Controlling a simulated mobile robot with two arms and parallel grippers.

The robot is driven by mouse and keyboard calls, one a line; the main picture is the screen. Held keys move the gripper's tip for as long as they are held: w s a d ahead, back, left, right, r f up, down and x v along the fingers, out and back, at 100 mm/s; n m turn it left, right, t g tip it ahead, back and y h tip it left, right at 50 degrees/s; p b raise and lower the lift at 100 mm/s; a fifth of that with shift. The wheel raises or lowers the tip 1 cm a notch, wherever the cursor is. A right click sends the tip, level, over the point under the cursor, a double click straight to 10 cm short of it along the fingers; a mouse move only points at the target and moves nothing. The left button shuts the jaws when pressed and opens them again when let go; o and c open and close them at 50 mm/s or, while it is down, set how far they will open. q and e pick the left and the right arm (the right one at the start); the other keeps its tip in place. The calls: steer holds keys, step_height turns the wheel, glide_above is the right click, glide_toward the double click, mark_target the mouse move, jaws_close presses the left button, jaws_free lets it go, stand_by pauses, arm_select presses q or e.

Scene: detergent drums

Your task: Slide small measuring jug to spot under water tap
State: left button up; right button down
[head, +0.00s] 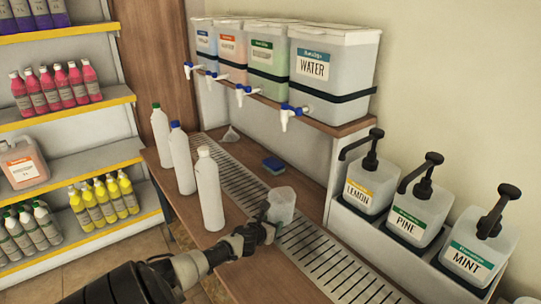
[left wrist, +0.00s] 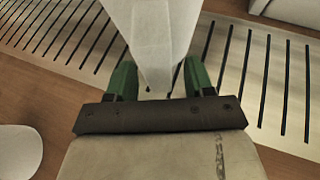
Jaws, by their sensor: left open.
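The small measuring jug (head: 281,204) is a translucent whitish cup standing on the slotted drip grate (head: 318,253). The water tap (head: 287,117), white with a blue handle, sticks out from the drum labelled WATER (head: 331,79), higher up and behind the jug. My left gripper (head: 264,222) is at the jug's near left side. In the left wrist view, the jug (left wrist: 152,40) rises between the green fingertips of my open left gripper (left wrist: 158,80), one on each side. Contact with the jug cannot be told. My right gripper is not in view.
Three white bottles (head: 209,190) stand left of the grate. A blue sponge (head: 273,165) and a funnel (head: 231,134) lie farther back. Pump dispensers (head: 413,214) line the right side. Other drums (head: 268,50) share the shelf. The grate's near end is clear.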

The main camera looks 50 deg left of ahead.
arm_select(q)
steer(key=p+v, duration=0.1)
steer(key=v, duration=0.8)
steer(key=shift+s+d+p, duration=0.1)
steer(key=shift+s+p, duration=0.15)
steer(key=shift+p, duration=0.05)
steer(key=shift+s+d+r, duration=0.2)
steer(key=shift+s+r, duration=0.05)
steer(key=shift+s, duration=0.3)
steer(key=shift+s+f, duration=0.1)
